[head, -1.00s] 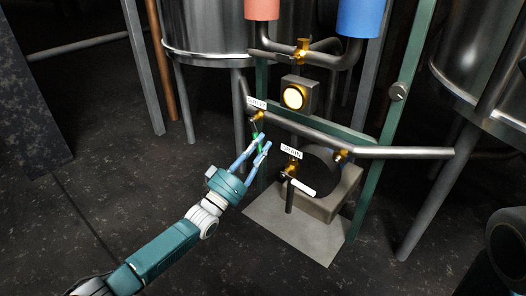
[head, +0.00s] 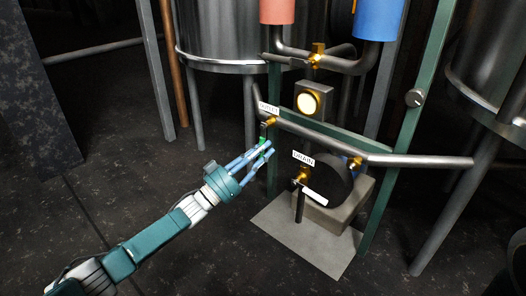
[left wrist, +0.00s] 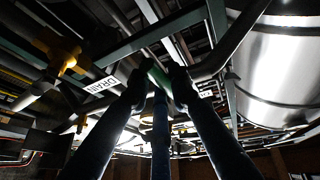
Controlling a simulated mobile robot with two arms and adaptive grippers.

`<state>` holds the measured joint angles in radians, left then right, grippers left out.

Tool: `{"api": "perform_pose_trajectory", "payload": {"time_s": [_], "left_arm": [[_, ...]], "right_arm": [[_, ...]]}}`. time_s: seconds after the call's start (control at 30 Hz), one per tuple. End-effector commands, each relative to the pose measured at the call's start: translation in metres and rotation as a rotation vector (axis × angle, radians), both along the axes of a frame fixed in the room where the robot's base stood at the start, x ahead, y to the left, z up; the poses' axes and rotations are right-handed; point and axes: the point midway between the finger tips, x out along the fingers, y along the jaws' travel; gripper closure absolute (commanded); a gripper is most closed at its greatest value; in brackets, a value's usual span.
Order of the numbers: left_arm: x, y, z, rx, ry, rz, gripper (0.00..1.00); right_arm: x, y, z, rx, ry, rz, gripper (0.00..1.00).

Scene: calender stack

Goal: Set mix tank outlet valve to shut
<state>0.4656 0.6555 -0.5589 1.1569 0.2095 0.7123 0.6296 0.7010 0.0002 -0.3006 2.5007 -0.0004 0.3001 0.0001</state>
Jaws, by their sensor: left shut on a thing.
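The outlet valve (head: 270,122) is a brass fitting on the sloping grey pipe, below a white tag (head: 268,107) that seems to read OUTLET. Its green handle (head: 262,143) hangs down from it, partly hidden by fingers. My left gripper (head: 264,148) comes in from the lower left and is shut on this handle. In the left wrist view the green handle (left wrist: 159,76) lies tilted between the two dark fingertips. My right gripper is not in view.
Steel tanks stand behind.

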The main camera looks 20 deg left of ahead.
Motion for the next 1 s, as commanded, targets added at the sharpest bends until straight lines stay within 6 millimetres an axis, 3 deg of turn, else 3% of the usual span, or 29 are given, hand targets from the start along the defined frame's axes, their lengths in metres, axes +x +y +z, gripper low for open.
{"api": "perform_pose_trajectory", "payload": {"time_s": [0.23, 0.27, 0.33, 0.73, 1.0], "left_arm": [[0.000, 0.002, -0.003, 0.009, 0.004, 0.005, 1.00], [0.000, 0.002, -0.003, 0.009, 0.004, 0.005, 0.74], [0.000, 0.002, -0.003, 0.008, 0.005, 0.005, 0.61], [-0.005, 0.005, -0.004, 0.005, 0.003, 0.004, 0.61], [-0.046, 0.029, -0.025, 0.006, 0.006, 0.004, 0.61]], "right_arm": [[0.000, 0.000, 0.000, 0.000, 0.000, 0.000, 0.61], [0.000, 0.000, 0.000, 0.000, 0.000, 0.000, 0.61], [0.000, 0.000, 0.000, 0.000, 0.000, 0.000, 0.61], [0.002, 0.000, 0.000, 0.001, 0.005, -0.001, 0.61], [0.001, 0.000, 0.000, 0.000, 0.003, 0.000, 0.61]]}}
